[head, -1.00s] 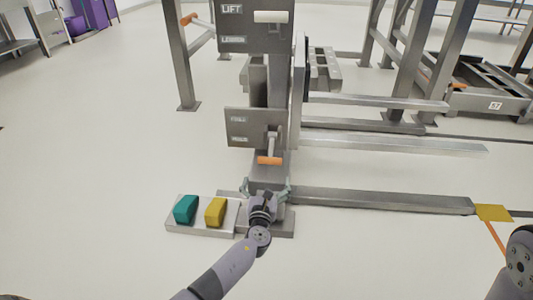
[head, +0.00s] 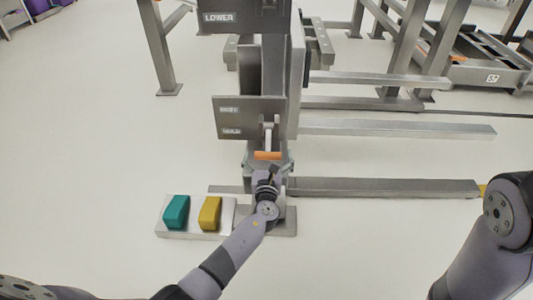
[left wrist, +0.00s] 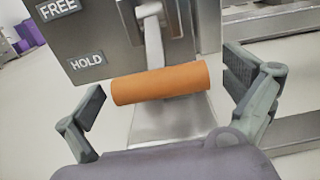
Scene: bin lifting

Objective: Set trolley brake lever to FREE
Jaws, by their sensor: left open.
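The brake lever has an orange cylindrical handle (head: 267,155) on a grey metal arm, and it hangs low on the front panel (head: 228,117) of the column. The left wrist view shows the handle (left wrist: 160,84) close up, with the FREE label (left wrist: 58,9) above the HOLD label (left wrist: 87,60). The handle lies level with or below HOLD. My left gripper (head: 266,166) is open, and in the left wrist view its fingers (left wrist: 168,90) stand on either side of the handle, with gaps at both ends. My right gripper is out of view; only its arm shows at the right.
A metal plate (head: 164,233) with a teal pedal (head: 175,212) and a yellow pedal (head: 210,213) lies on the floor left of my left arm. Long metal forks (head: 390,187) extend right. A LOWER panel (head: 240,18) is above. The floor at left is clear.

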